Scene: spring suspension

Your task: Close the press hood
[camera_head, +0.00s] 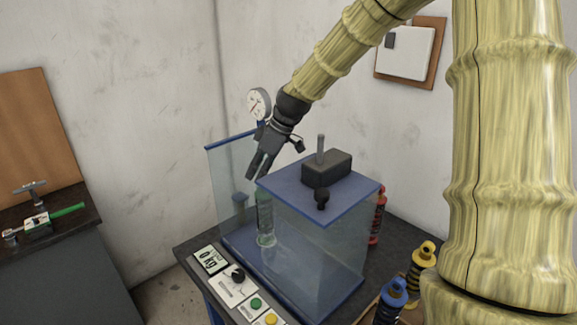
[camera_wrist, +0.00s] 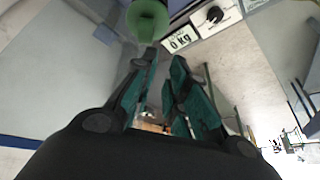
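The press hood is a clear box with a blue top (camera_head: 310,190), standing on the dark bench. A clear side panel with a blue upper edge (camera_head: 230,140) stands out at its left, with an opening between them. A pale green upright cylinder (camera_head: 265,218) shows at the hood's near left corner; I cannot tell whether it is a handle. In the wrist view, a green round end (camera_wrist: 148,20) lies beyond the fingertips. My gripper (camera_head: 257,170) points down above the cylinder, beside the blue top's left corner. Its fingers (camera_wrist: 164,62) are slightly apart, with nothing visible between them.
A dark block (camera_head: 326,168) with a rod sits on the hood top. A round gauge (camera_head: 259,104) stands behind my gripper. A scale display (camera_head: 210,259) and coloured buttons line the bench front. Red (camera_head: 377,218), yellow (camera_head: 421,262) and blue (camera_head: 391,300) spring units stand at the right.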

